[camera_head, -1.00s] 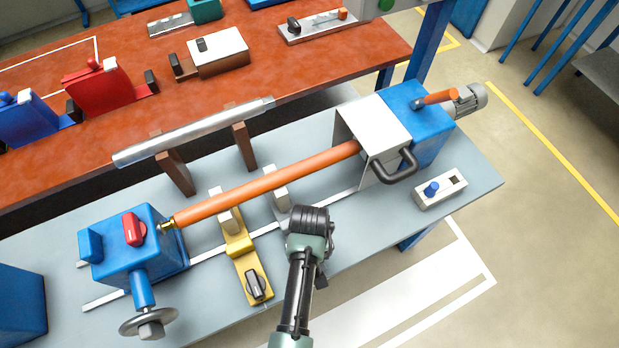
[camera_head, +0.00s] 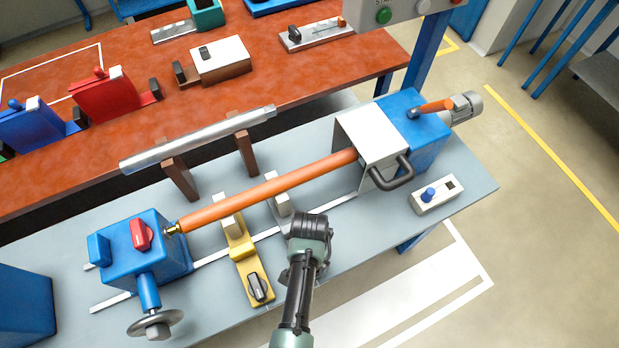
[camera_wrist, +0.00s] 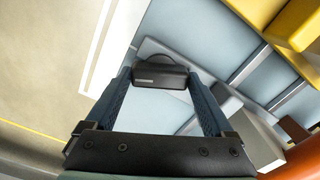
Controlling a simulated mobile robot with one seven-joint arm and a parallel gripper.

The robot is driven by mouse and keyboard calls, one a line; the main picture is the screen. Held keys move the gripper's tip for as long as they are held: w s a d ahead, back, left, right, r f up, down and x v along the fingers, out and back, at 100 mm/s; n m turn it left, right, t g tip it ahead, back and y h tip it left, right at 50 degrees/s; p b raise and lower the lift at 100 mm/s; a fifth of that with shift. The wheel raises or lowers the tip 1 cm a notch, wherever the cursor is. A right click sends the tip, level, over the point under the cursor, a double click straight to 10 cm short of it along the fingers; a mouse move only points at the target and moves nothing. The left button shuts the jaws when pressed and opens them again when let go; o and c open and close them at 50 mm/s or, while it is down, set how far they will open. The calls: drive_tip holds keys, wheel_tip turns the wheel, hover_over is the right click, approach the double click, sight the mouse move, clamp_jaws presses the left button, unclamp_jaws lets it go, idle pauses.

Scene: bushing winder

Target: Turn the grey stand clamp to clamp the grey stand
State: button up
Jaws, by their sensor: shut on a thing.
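The grey stand (camera_head: 279,194) stands on the bench under the long orange bar (camera_head: 265,188), right of the yellow stand (camera_head: 238,240). Its base is mostly hidden by my arm in the head view. In the wrist view the grey stand (camera_wrist: 225,98) runs toward lower right, near the bar. The grey stand clamp, a dark knob (camera_wrist: 160,77), sits at its near end, between my two fingers. My gripper (camera_wrist: 161,84) is shut on this knob. In the head view the fingers and knob are hidden beneath my wrist.
The yellow stand has its own black knob (camera_head: 259,287) close to the left of my arm. A blue tailstock (camera_head: 135,245) with a handwheel is at left, a blue and white headstock (camera_head: 385,135) at right. A small switch box (camera_head: 437,194) lies on the bench.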

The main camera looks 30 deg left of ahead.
drive_tip(key=shift+w+m, duration=0.1)
drive_tip(key=shift+m, duration=0.4)
drive_tip(key=o, duration=1.1)
drive_tip(key=shift+r, duration=0.1)
wheel_tip(320, 180, up, 13)
drive_tip(key=shift+f, duration=0.1)
